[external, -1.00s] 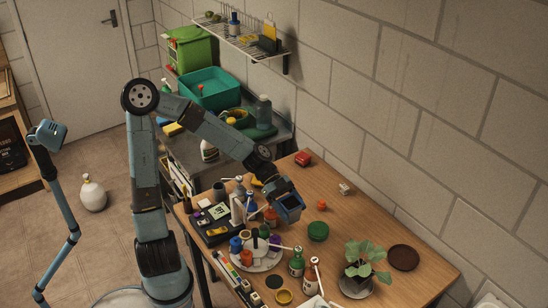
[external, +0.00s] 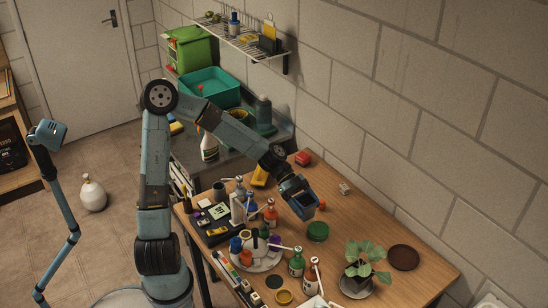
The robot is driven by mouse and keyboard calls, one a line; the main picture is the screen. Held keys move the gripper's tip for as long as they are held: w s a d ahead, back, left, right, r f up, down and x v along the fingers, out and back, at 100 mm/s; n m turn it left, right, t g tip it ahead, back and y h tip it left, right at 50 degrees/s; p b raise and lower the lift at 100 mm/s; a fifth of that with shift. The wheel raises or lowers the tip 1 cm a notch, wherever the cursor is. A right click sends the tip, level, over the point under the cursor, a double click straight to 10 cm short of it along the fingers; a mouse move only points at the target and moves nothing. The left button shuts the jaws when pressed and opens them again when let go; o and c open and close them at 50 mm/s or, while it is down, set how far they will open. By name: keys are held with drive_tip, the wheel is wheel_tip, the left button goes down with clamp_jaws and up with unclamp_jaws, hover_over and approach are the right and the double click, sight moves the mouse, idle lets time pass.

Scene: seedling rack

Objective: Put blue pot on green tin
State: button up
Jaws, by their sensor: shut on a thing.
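The green tin (external: 317,232) is a short round tin standing on the wooden table, right of the paint carousel. My gripper (external: 306,213) is above the table, just up and left of the tin in the picture. It is shut on a small dark blue thing, which I take to be the blue pot (external: 308,214). The jaws hide most of it. The pot appears apart from the tin; its exact height above the table is hard to tell.
A white round carousel (external: 262,265) with several coloured pots stands left of the tin. Bottles with brushes (external: 297,262) stand in front. A small orange pot (external: 322,205) lies close behind my gripper. A plant (external: 362,265) and brown saucer (external: 404,257) are at right.

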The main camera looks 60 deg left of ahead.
drive_tip(key=w+f, duration=0.4)
drive_tip(key=w+d+f, duration=0.1)
drive_tip(key=w+f, duration=0.1)
drive_tip(key=f, duration=0.1)
drive_tip(key=shift+w, duration=0.2)
drive_tip(key=shift+f, duration=1.35)
drive_tip(key=shift+f, duration=0.1)
drive_tip(key=o, duration=1.2)
drive_tip(key=shift+c, duration=0.2)
